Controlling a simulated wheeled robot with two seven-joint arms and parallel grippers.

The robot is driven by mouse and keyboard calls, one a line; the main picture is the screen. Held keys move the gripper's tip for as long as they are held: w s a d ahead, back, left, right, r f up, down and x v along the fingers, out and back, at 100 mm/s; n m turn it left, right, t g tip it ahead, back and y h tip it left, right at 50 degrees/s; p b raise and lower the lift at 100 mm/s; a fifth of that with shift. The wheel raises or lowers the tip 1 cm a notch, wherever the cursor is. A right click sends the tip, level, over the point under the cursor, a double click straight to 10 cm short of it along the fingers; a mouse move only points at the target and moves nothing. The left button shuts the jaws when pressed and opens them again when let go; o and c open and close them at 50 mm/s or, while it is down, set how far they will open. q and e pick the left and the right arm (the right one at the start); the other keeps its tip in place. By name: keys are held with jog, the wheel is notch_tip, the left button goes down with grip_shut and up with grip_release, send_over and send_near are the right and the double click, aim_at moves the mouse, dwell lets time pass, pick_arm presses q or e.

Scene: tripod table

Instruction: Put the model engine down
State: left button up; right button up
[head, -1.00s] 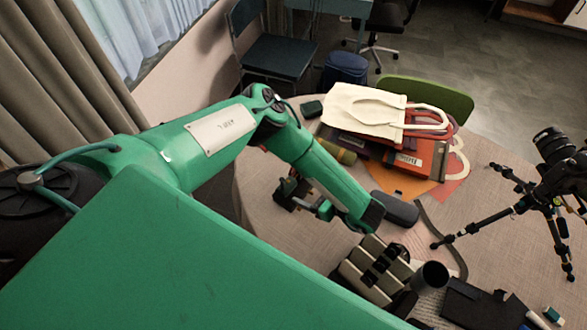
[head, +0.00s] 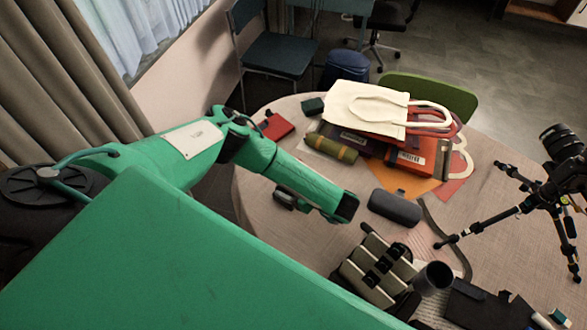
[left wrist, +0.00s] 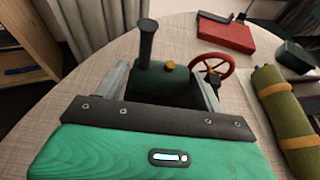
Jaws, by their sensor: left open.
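The model engine (left wrist: 155,84) shows in the left wrist view, with a dark green body, a tall black chimney, a brass dome and a red spoked wheel. It stands upright between the two grey fingers of my left gripper (left wrist: 161,72), which is open with the fingers on either side of the engine. The engine's base is hidden behind the gripper's body, so I cannot tell whether it touches the table (head: 262,215). In the head view my green forearm covers the engine. My right gripper is not in view.
A red box (head: 277,126) and a green roll with yellow bands (head: 332,148) lie beyond my forearm. A dark case (head: 395,208), stacked bags (head: 365,107), a cream-and-black object (head: 375,268) and a tripod (head: 540,200) stand to the right. The table's left part is clear.

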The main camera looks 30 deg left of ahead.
pick_arm(q)
jog(key=c, duration=1.3)
jog(key=shift+w, duration=0.1)
grip_shut()
jog(key=shift+r, duration=0.15)
